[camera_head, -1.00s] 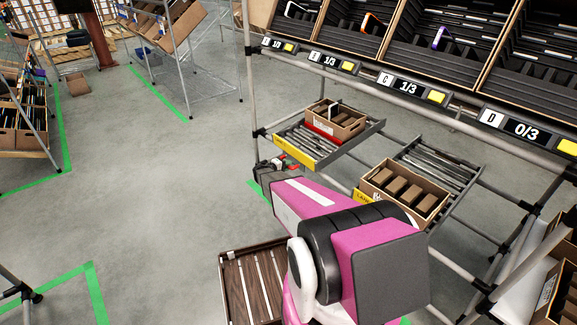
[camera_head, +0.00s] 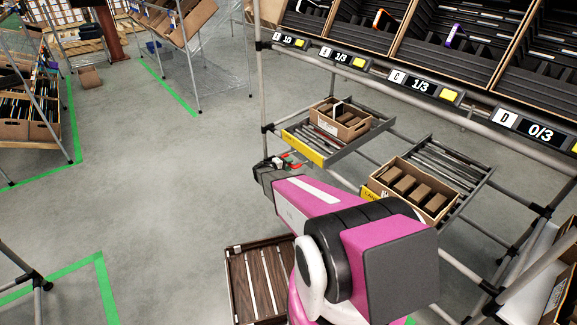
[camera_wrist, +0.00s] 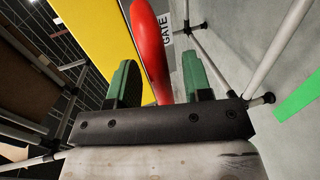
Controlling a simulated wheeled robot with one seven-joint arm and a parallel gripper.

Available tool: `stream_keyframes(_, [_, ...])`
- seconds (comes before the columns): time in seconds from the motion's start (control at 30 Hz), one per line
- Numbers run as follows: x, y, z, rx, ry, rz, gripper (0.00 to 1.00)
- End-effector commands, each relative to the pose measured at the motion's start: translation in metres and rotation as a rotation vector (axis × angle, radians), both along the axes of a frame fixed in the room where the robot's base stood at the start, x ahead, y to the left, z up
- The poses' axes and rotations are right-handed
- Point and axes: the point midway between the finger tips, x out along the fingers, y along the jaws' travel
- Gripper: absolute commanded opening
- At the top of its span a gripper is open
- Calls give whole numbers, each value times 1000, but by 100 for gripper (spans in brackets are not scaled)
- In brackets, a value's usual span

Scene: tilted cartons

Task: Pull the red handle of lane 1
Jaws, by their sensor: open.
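The red handle (camera_wrist: 151,48) shows large in the wrist view, between the two green fingers of my gripper (camera_wrist: 158,82). The jaws are open; the handle's lower end is hidden behind the gripper body. In the head view, my gripper (camera_head: 281,164) is at the front left corner of a roller lane with a yellow front plate (camera_head: 303,146). Red parts show beside the fingers. An open carton (camera_head: 351,132) sits tilted on this lane. The lane number cannot be read.
A second roller lane (camera_head: 447,165) with a carton of brown boxes (camera_head: 427,207) lies to the right, partly behind my arm. Sloped bins with displays (camera_head: 412,82) stand above. A slatted wooden crate (camera_head: 232,290) is on the floor.

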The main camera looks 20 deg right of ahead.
Motion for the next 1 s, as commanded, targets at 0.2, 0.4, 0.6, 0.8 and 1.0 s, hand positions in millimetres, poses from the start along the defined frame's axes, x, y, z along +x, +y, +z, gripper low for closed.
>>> stream_keyframes(0.2, [-13, 30, 7, 0, 0, 2, 46])
stream_keyframes(0.4, [-27, 64, 15, 1, 0, 2, 46])
stream_keyframes(0.6, [-36, 88, 20, 0, 0, 2, 46])
stream_keyframes(0.8, [-39, 96, 22, 1, 0, 1, 46])
stream_keyframes(1.0, [-39, 96, 22, 1, 0, 0, 46])
